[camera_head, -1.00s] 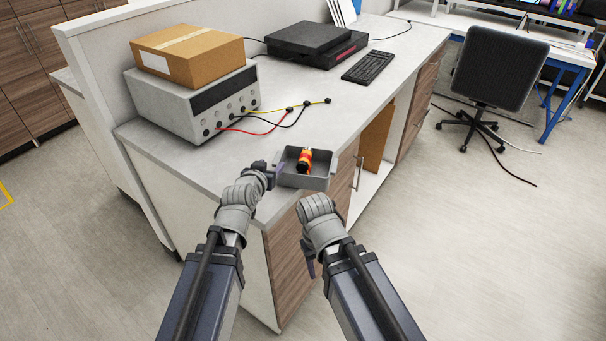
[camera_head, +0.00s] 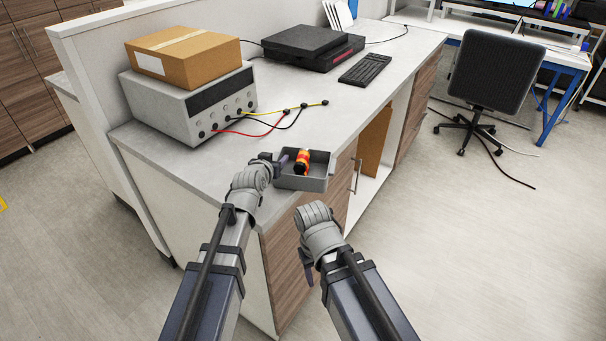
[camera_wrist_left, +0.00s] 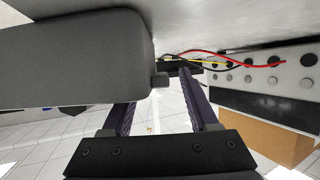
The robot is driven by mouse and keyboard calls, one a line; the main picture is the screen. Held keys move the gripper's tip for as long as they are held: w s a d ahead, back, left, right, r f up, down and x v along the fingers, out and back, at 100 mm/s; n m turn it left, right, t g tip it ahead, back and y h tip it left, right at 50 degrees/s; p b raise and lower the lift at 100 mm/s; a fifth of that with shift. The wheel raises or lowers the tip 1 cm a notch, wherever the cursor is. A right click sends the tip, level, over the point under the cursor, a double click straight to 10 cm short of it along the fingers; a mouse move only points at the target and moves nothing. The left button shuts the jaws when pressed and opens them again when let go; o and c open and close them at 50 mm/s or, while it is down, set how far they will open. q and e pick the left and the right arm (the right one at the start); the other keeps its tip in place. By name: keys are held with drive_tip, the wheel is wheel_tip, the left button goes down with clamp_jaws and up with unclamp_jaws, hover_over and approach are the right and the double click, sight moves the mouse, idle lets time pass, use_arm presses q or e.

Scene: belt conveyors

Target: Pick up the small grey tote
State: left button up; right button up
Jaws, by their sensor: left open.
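The small grey tote (camera_head: 318,182) sits at the front edge of the grey desktop. An orange and black cylindrical object (camera_head: 302,162) lies inside it. My left gripper (camera_head: 279,163) is at the tote's left side, open, with a finger overlapping the tote's left wall. In the left wrist view, the tote (camera_wrist_left: 75,58) fills the upper left and hides part of one finger; a small grey nub on it reaches between the fingers. I cannot tell whether they touch. My right gripper (camera_head: 307,274) hangs low in front of the cabinet, mostly hidden by its wrist.
A grey instrument (camera_head: 190,108) with red, yellow and black leads stands behind, carrying a cardboard box (camera_head: 184,55). A black device (camera_head: 312,48) and a keyboard (camera_head: 365,69) are farther back. The desktop between the leads and keyboard is clear. An office chair (camera_head: 492,70) stands right.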

use_arm(q)
drive_tip(key=shift+w, duration=0.1)
drive_tip(key=shift+c, duration=0.2)
clamp_jaws()
idle(0.5)
